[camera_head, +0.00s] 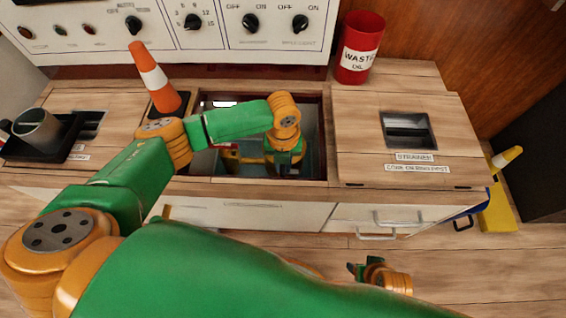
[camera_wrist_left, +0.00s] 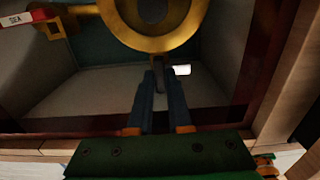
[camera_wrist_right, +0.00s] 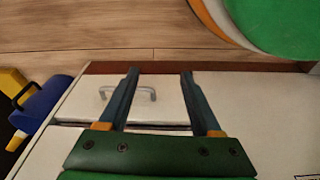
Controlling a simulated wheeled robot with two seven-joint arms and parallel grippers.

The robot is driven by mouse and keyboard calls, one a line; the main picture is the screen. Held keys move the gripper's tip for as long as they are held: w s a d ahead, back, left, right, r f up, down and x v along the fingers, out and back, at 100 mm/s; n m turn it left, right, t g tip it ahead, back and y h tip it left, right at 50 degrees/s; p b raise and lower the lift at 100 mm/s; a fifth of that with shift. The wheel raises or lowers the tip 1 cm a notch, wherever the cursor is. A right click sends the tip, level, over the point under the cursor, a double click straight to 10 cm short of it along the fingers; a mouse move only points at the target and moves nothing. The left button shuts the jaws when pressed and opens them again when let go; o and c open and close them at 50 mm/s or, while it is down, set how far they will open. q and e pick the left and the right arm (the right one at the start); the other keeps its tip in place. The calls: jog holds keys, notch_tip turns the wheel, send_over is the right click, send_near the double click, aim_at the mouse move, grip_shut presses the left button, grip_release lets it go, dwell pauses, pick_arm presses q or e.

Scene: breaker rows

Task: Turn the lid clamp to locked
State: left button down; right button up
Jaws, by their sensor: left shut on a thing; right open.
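My left arm reaches down into the dark opening in the counter, and its wrist covers most of what lies there in the head view. In the left wrist view my left gripper (camera_wrist_left: 160,75) is shut on a narrow grey tab, which looks like the lid clamp (camera_wrist_left: 158,69). The tab sits at the near edge of a round yellow ring (camera_wrist_left: 153,42). Its locked or unlocked position cannot be read. My right gripper (camera_wrist_right: 160,74) is open and empty, in front of the white drawer fronts; in the head view (camera_head: 362,269) it is low, near the floor.
A black tray (camera_head: 55,145) holds a metal cup at far left. A red waste oil bin (camera_head: 359,50) stands at the back right.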

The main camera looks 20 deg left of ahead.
jog(key=shift+r, duration=0.1)
pick_arm(q)
jog(key=n+p, duration=0.1)
jog(key=p, duration=0.1)
jog(key=n+p, duration=0.1)
jog(key=shift+r+n+p, duration=0.35)
jog(key=shift+n+p, duration=0.05)
jog(key=n+p, duration=0.3)
jog(key=n, duration=0.1)
jog(key=shift+f+n, duration=0.15)
jog(key=shift+n, duration=0.15)
jog(key=n+p, duration=0.2)
jog(key=n, duration=0.2)
jog(key=shift+n, duration=0.3)
jog(key=shift+f+n+p, duration=0.1)
jog(key=shift+n+p, duration=0.5)
jog(key=shift+n, duration=0.2)
jog(key=shift+n+p, duration=0.55)
jog(key=shift+n, duration=1.65)
pick_arm(e)
jog(key=s+d+f, duration=0.2)
jog(key=s+d, duration=0.3)
jog(key=s, duration=0.5)
jog(key=shift+s+d+g+h, duration=0.2)
jog(key=shift+s+g+h, duration=0.1)
jog(key=shift+s+g, duration=0.1)
pick_arm(q)
jog(key=shift+f, duration=0.1)
